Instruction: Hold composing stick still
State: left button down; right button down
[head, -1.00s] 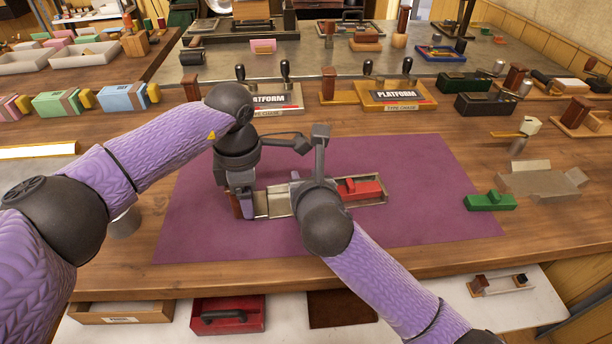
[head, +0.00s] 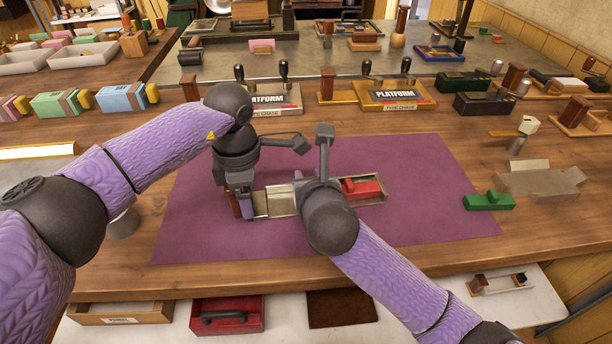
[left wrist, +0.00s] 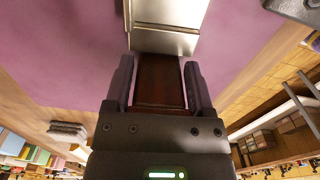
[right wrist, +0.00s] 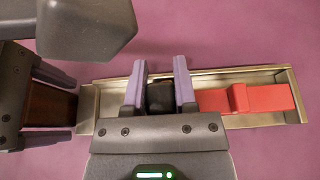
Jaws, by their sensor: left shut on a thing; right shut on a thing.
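The composing stick (head: 372,203) is a shallow metal tray lying on the purple mat, with a brown wooden handle at its left end. My left gripper (head: 240,203) is shut on that handle (left wrist: 160,82), one finger on each side, as the left wrist view shows. My right gripper (right wrist: 158,82) is over the middle of the tray, shut on a dark block (right wrist: 160,98) inside it. A red block (right wrist: 245,98) lies in the tray's right part, right of my right fingers. In the head view my right wrist hides the dark block.
The purple mat (head: 420,170) is clear around the stick. A green block (head: 488,201) lies at its right edge, near a grey cross-shaped piece (head: 540,181). Two platform-labelled chases (head: 395,95) stand behind the mat. A cup (head: 124,222) is at left.

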jog(key=shift+c, duration=2)
grip_release()
jog(key=shift+s, duration=0.1)
jog(key=v, duration=1.1)
jog(key=shift+s+r, duration=0.1)
jog(key=shift+s, duration=0.3)
pick_arm(q)
grip_release()
jog(key=shift+r+p, duration=1.8)
jog(key=shift+r, duration=1.25)
pick_arm(e)
notch_tip(320, 180, up, 4)
jog(key=shift+r, duration=0.1)
